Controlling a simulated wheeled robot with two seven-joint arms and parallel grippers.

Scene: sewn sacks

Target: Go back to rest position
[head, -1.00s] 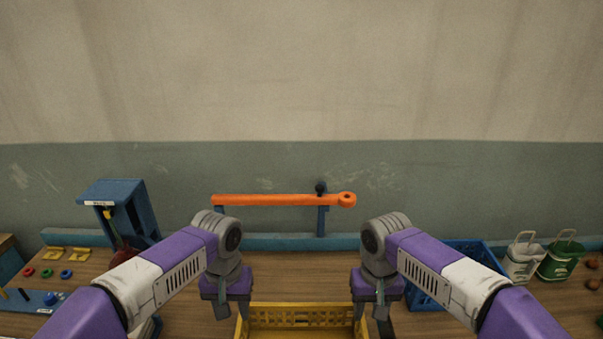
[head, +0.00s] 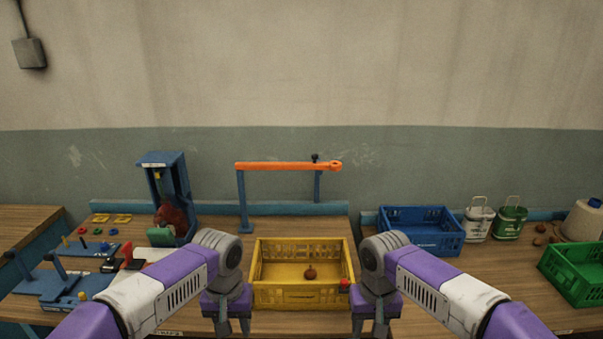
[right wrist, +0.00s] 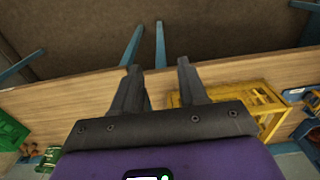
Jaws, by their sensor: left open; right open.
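My left gripper (head: 234,326) hangs pointing down in front of the left part of the yellow crate (head: 302,296). My right gripper (head: 371,327) hangs down at the crate's right front corner in the picture. Both arms are bent alike. In the right wrist view my right gripper (right wrist: 156,78) has its fingers apart with nothing between them. The left fingertips are small and partly cut off by the lower edge of the head view. No held thing shows in either gripper.
A blue stand (head: 172,190) is at left. A blue crate (head: 425,244), two buckets and a green crate (head: 583,272) are at right.

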